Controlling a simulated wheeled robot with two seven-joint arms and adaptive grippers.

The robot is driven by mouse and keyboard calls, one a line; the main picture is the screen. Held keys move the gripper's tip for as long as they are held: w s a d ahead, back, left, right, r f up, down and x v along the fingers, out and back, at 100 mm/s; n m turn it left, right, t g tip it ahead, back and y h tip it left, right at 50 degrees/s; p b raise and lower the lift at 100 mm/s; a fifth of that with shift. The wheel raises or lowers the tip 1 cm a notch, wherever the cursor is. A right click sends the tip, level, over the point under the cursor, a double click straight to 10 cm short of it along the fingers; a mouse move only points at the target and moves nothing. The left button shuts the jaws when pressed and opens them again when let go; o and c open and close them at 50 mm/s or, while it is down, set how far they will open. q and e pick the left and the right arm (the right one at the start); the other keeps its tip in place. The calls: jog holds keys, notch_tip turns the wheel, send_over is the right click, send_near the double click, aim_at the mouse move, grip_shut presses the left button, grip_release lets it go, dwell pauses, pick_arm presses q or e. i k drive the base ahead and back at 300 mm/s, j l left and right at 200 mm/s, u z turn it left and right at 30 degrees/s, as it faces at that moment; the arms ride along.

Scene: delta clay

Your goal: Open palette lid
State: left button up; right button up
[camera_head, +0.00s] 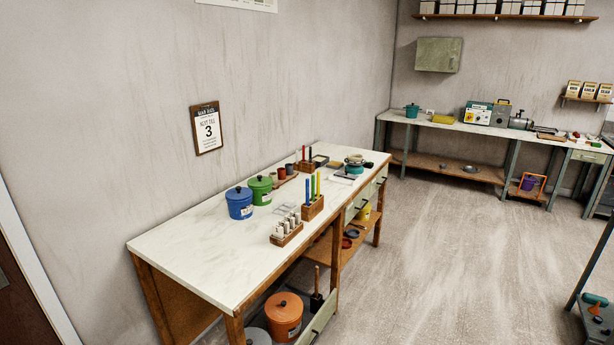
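I cannot pick out the palette or its lid with certainty at this distance. A small pale, clear-looking flat item (285,209) lies on the white-topped workbench (190,250), between the green pot and the wooden holders. A dark, shallow rectangular tray or box (320,161) lies farther back on the same bench. Whether either one is the palette, or has a lid open or shut, is too small to tell. Neither of my grippers shows in the head view.
On the bench stand a blue lidded pot (239,204), a green lidded pot (261,190), a wooden holder with coloured sticks (312,207) and a holder with white bottles (286,231). An orange pot (284,316) sits below.

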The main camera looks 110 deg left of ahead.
aim_at(345, 174)
jog(key=u, duration=3.3)
jog(key=i+l+u, duration=0.15)
jog(key=i, duration=0.25)
jog(key=i+l+u, duration=0.15)
jog(key=i+l, duration=0.25)
